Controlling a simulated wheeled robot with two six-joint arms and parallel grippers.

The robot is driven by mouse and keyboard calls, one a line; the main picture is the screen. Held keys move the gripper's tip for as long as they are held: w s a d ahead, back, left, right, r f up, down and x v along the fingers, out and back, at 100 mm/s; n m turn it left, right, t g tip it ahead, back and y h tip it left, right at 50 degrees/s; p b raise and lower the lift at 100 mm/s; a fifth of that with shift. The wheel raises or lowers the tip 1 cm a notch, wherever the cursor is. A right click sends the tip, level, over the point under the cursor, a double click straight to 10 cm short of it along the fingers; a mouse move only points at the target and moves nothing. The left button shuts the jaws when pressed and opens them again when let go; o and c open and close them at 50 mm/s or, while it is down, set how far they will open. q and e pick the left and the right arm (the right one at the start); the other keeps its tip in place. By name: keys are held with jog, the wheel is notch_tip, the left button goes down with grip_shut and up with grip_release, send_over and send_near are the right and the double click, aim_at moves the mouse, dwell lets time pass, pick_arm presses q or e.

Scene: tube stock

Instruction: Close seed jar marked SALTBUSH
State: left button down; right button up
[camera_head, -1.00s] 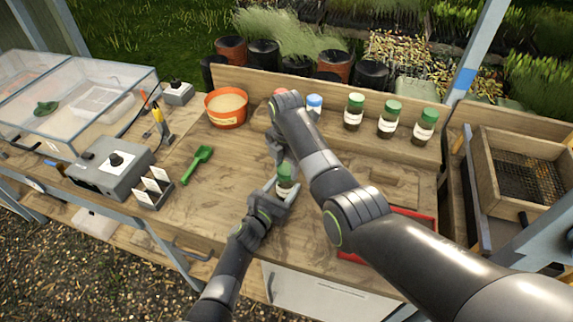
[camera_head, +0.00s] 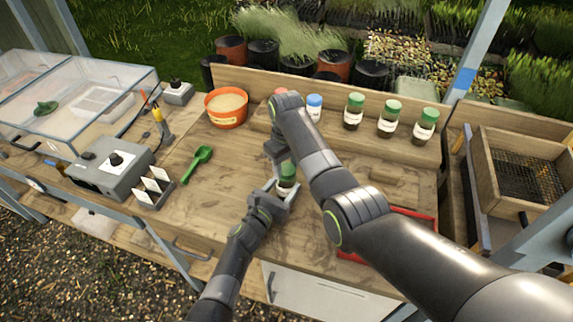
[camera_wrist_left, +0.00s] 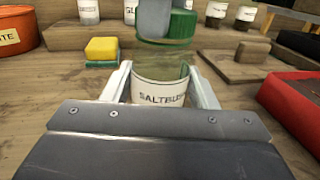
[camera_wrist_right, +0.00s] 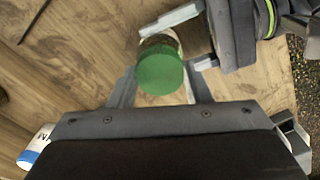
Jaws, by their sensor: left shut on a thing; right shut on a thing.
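The glass jar (camera_wrist_left: 160,92) has a white label reading SALTBUSH and stands upright between the fingers of my left gripper (camera_wrist_left: 163,85), which is shut on its body. The jar also shows in the head view (camera_head: 286,183), above the front part of the bench. A green lid (camera_wrist_right: 160,70) sits at the jar's top, between the fingers of my right gripper (camera_wrist_right: 160,88), which is shut on it from above. In the left wrist view the lid (camera_wrist_left: 165,43) is over the jar mouth, partly behind a finger; I cannot tell whether it is fully seated.
Green-lidded jars (camera_head: 389,118) and a blue-lidded jar (camera_head: 314,106) stand on the back shelf. An orange tub (camera_head: 226,113), green scoop (camera_head: 197,163) and grey control box (camera_head: 110,165) are left. A red tray (camera_wrist_left: 293,105) is right. A yellow-green sponge (camera_wrist_left: 102,50) lies behind the jar.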

jog(key=m, duration=0.9)
jog(key=shift+m, duration=0.3)
jog(key=m, duration=0.4)
jog(key=shift+m, duration=0.3)
jog(key=m, duration=0.5)
jog(key=shift+m, duration=0.3)
jog(key=o, duration=1.2)
jog(key=shift+c, duration=0.2)
notch_tip(320, 180, up, 12)
